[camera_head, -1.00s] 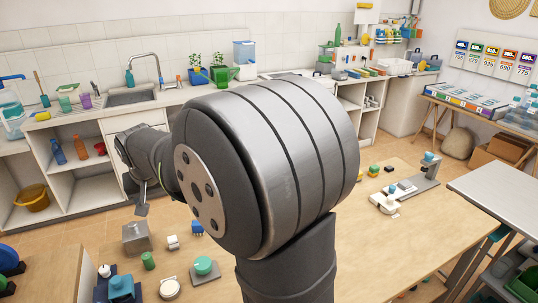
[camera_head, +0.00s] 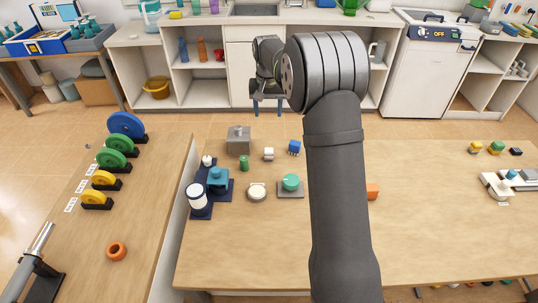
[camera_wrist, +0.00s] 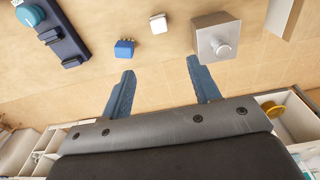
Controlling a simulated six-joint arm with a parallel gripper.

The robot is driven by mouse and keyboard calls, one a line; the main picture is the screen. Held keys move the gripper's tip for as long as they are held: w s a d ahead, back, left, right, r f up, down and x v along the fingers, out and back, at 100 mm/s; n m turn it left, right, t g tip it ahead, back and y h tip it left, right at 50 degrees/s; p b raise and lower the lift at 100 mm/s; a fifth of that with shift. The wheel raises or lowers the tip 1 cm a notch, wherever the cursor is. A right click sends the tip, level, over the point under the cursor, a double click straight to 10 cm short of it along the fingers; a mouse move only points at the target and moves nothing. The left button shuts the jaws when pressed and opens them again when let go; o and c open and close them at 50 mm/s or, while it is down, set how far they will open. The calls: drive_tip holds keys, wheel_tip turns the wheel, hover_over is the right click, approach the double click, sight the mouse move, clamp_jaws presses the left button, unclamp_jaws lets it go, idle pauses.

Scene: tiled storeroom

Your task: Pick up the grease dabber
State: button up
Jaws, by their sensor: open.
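I cannot tell for sure which object is the grease dabber. Small candidates on the long table are a green cylinder (camera_head: 244,162), a white block (camera_head: 268,154) and a blue block (camera_head: 294,148). The white block (camera_wrist: 158,23) and blue block (camera_wrist: 124,48) also show in the wrist view, ahead of my fingertips. My gripper (camera_head: 266,110) is beyond the table's far edge in the head view, open and empty. In the wrist view its two blue-grey fingers (camera_wrist: 160,68) are spread apart, touching nothing.
A grey metal box with a knob (camera_head: 238,140) stands near the table's far edge. A green disc on a plate (camera_head: 291,184), a white round item (camera_head: 257,191) and a blue stand (camera_head: 218,182) are nearer. My arm hides part of the table. The front table area is clear.

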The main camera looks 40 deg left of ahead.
drive_tip(key=w+f, duration=0.1)
drive_tip(key=f, duration=0.1)
approach(269, 149)
drive_tip(key=f, duration=0.5)
drive_tip(key=shift+w+a+f, duration=0.2)
drive_tip(key=shift+w+a, duration=0.1)
drive_tip(key=shift+a, duration=0.1)
drive_tip(key=f, duration=0.5)
drive_tip(key=shift+s+d+f, duration=0.15)
drive_tip(key=shift+s+d, duration=0.1)
drive_tip(key=shift+d, duration=0.05)
drive_tip(key=c, duration=1.1)
drive_tip(key=shift+o, duration=0.2)
